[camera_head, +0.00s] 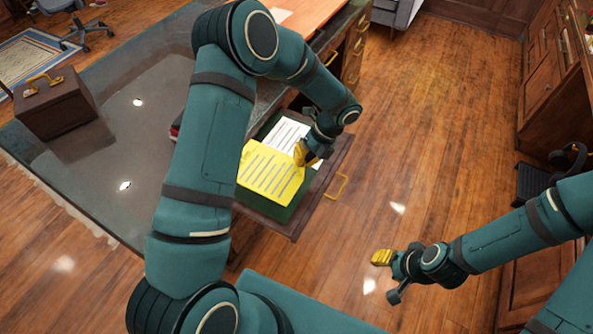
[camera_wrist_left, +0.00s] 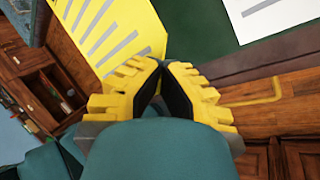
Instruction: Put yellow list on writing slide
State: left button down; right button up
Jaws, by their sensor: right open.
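The yellow list (camera_head: 268,172), a sheet with grey lines, is over the green writing slide (camera_head: 276,209) pulled out of the desk. It also shows in the left wrist view (camera_wrist_left: 112,32). My left gripper (camera_head: 303,153) is at the list's right edge, its fingertips (camera_wrist_left: 164,66) close together and apparently pinching that edge. I cannot tell whether the list lies flat on the slide or is held slightly above it. My right gripper (camera_head: 382,257) is open and empty over the floor, away from the desk.
A white lined sheet (camera_head: 288,137) lies on the slide beside the yellow list. A brown case (camera_head: 55,102) stands on the dark desk top (camera_head: 122,143). The slide's front has a yellow handle (camera_head: 337,187). Open wooden floor lies to the right, with cabinets beyond.

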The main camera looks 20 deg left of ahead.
pick_arm(q)
notch_tip(320, 180, down, 7)
jog(key=shift+f+b, duration=0.2)
jog(key=shift+b, duration=0.55)
jog(key=shift+r, duration=0.1)
jog(key=c, duration=1.6)
grip_release()
jog(key=shift+c, duration=0.2)
jog(key=shift+o, duration=1.1)
jog(key=p+v, duration=0.2)
jog(key=v, duration=1)
